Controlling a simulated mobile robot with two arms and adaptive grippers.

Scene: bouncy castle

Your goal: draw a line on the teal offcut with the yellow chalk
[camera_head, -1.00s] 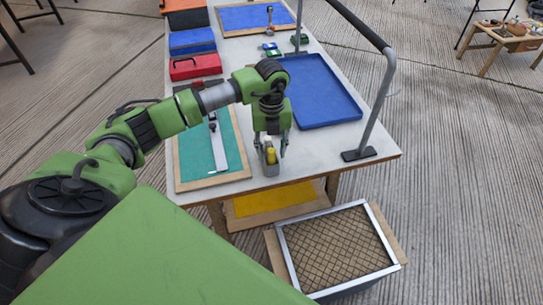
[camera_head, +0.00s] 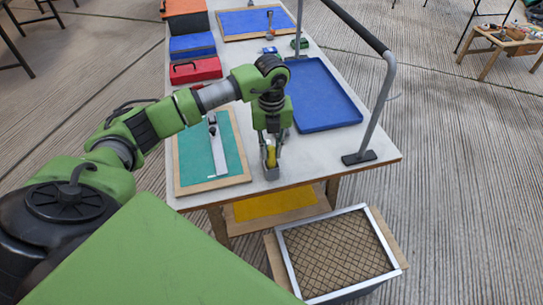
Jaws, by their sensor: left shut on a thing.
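The yellow chalk (camera_head: 270,156) stands in a small grey holder (camera_head: 271,174) near the front edge of the table. My left gripper (camera_head: 271,160) points down over the holder, its fingers shut on the chalk. The fingers hide part of the chalk, and I cannot tell whether it is clear of the holder. The teal offcut (camera_head: 193,160) lies on a wood-edged board to the left of the gripper. A metal straightedge (camera_head: 219,155) lies along the offcut's right part. My right gripper is not in view.
A blue tray (camera_head: 322,95) lies behind and right of the gripper. A grey rail (camera_head: 376,118) rises at the table's right edge. Red (camera_head: 195,69) and blue (camera_head: 192,46) boxes stand at the back left. A mesh-topped bin (camera_head: 336,252) stands in front of the table.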

